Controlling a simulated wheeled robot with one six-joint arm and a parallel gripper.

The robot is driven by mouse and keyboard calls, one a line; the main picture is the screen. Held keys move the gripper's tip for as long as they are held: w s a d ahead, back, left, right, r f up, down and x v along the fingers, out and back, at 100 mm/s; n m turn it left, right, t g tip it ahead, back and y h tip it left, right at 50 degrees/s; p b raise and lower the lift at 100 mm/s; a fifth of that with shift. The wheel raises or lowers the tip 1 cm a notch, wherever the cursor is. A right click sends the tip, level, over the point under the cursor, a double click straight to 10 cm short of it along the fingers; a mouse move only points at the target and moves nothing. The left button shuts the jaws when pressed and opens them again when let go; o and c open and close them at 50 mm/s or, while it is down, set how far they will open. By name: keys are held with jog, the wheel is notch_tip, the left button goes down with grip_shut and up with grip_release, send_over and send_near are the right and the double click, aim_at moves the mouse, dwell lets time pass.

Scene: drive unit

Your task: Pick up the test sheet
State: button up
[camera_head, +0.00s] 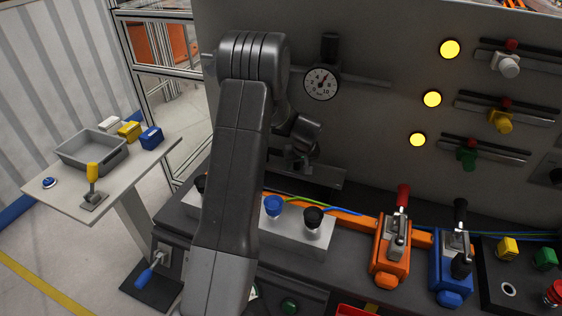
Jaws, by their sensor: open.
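I cannot make out the test sheet in the head view; my arm hides part of the bench and panel. My gripper (293,163) is dark and small, partly behind my own arm, in front of the grey panel just above a narrow ledge (318,178). It is open, and I see nothing held in it. What lies directly behind my arm is hidden.
The grey panel (375,120) carries a gauge (321,84), yellow lamps and sliders. On the bench stand blue and black knobs, an orange lever clamp (391,252) and a blue one (450,262). A side table (150,165) at left holds a grey tray (72,160) and small blocks.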

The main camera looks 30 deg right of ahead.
jog(key=shift+w, duration=0.1)
grip_shut()
dwell(0.5)
